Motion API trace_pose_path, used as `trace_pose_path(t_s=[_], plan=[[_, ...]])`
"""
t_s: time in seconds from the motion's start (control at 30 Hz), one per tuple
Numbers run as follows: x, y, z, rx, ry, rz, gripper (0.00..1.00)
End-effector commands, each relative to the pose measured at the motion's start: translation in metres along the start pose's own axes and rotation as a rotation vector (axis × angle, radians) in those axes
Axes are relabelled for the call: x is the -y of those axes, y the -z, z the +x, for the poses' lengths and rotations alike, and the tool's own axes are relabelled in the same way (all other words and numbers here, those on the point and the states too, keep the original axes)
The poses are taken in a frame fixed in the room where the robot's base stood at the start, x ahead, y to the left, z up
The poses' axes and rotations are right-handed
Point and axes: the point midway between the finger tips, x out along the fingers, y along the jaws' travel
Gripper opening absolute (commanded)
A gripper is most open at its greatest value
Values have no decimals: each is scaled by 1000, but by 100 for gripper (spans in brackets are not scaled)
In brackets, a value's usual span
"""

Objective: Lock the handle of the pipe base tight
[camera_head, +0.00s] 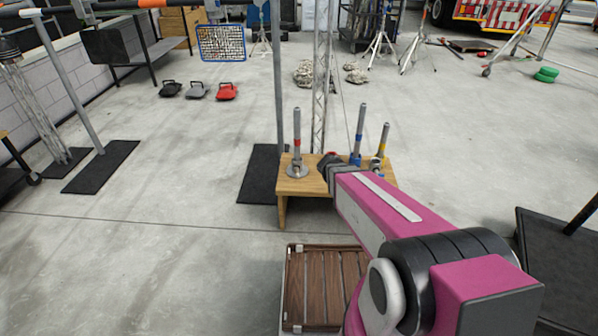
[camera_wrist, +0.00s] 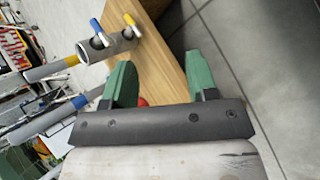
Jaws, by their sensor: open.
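Three upright grey pipes stand in bases on a low wooden table: a red-banded pipe (camera_head: 297,143), a blue-banded pipe (camera_head: 360,132) and a yellow-banded pipe (camera_head: 383,142). In the wrist view, the yellow-banded pipe's grey base (camera_wrist: 105,46) shows near a blue-tipped handle (camera_wrist: 97,26) and a yellow-tipped handle (camera_wrist: 129,19). The blue-banded pipe (camera_wrist: 78,102) lies lower left there. My gripper (camera_wrist: 160,76) is open over the wooden top, its green fingers apart. A small red part (camera_wrist: 142,102) shows beside the left finger. In the head view my arm hides the fingers.
The wooden table (camera_head: 312,187) has bare top between the pipes. A slatted wooden case (camera_head: 313,290) lies in front. A lattice truss (camera_head: 321,80) stands behind, with a black mat (camera_head: 258,175) at left. Open concrete floor lies left and right.

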Motion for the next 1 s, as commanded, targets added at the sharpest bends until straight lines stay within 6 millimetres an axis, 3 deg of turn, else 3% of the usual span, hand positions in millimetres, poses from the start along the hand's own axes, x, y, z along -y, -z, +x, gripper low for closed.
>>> trace_pose_path(t_s=[0.03,0.17,0.37,0.47,0.7,0.83,1.0], plan=[[-2,18,6,9,-63,-84,53],[-6,59,10,45,-258,-336,53],[0,136,4,126,-582,-749,53],[12,178,-5,178,-747,-952,53],[62,268,-31,325,-1115,-1369,53],[84,295,-41,388,-1240,-1495,53],[94,307,-46,422,-1302,-1555,53]])
